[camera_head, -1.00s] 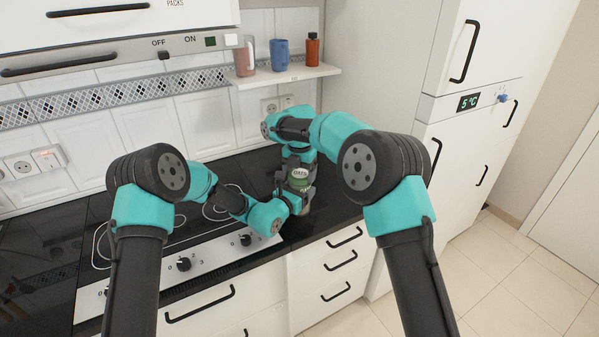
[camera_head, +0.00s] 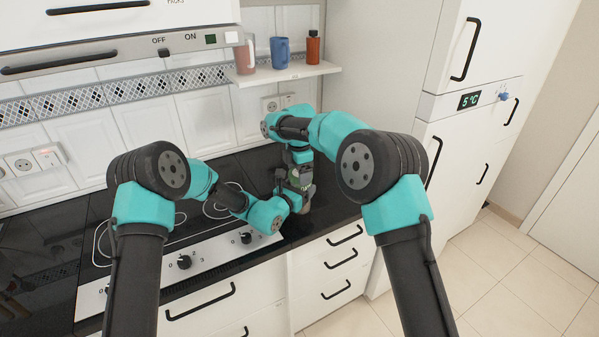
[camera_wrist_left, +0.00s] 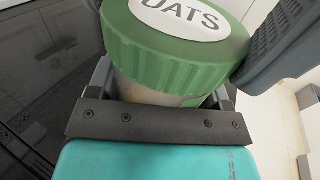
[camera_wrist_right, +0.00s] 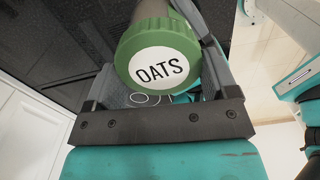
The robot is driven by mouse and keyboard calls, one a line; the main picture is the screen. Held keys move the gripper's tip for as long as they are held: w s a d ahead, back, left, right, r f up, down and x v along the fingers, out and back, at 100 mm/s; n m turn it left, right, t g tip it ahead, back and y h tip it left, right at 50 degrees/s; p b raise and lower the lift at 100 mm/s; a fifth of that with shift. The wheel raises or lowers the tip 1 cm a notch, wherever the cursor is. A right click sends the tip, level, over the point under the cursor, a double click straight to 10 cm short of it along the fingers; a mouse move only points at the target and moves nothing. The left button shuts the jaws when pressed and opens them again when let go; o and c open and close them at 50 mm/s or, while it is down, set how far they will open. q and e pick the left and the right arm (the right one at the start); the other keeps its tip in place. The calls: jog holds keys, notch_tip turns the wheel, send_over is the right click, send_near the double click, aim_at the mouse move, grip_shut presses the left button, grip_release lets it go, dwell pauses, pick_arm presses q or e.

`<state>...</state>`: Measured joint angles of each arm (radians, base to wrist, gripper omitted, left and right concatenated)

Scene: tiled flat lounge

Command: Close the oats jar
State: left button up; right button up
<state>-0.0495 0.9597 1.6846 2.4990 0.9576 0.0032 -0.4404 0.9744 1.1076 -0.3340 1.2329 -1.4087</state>
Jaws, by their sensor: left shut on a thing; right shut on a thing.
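The oats jar (camera_wrist_left: 150,96) stands on the dark worktop, with pale contents showing through its body in the left wrist view. Its ribbed green lid (camera_wrist_left: 165,55), with a white OATS label, sits on the jar top; the lid also shows in the right wrist view (camera_wrist_right: 158,52). My left gripper (camera_head: 296,198) is shut around the jar body, below the lid. My right gripper (camera_head: 300,177) comes from above and is shut on the lid, with its fingers on either side. In the head view the grippers hide most of the jar. I cannot tell how tightly the lid sits.
The hob (camera_head: 150,232) with its knobs lies left of the jar. A tall white fridge (camera_head: 440,130) stands to the right.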

jog(key=m, duration=0.5)
jog(key=shift+w, duration=0.1)
jog(key=m, duration=0.5)
jog(key=shift+w, duration=0.1)
jog(key=m, duration=0.5)
jog(key=shift+w+m, duration=0.1)
jog(key=shift+m, duration=0.2)
jog(key=m, duration=0.4)
jog(key=shift+d+m, duration=0.15)
jog(key=shift+m, duration=0.15)
jog(key=o, duration=0.8)
jog(key=shift+r, duration=2.25)
jog(key=shift+c, duration=0.2)
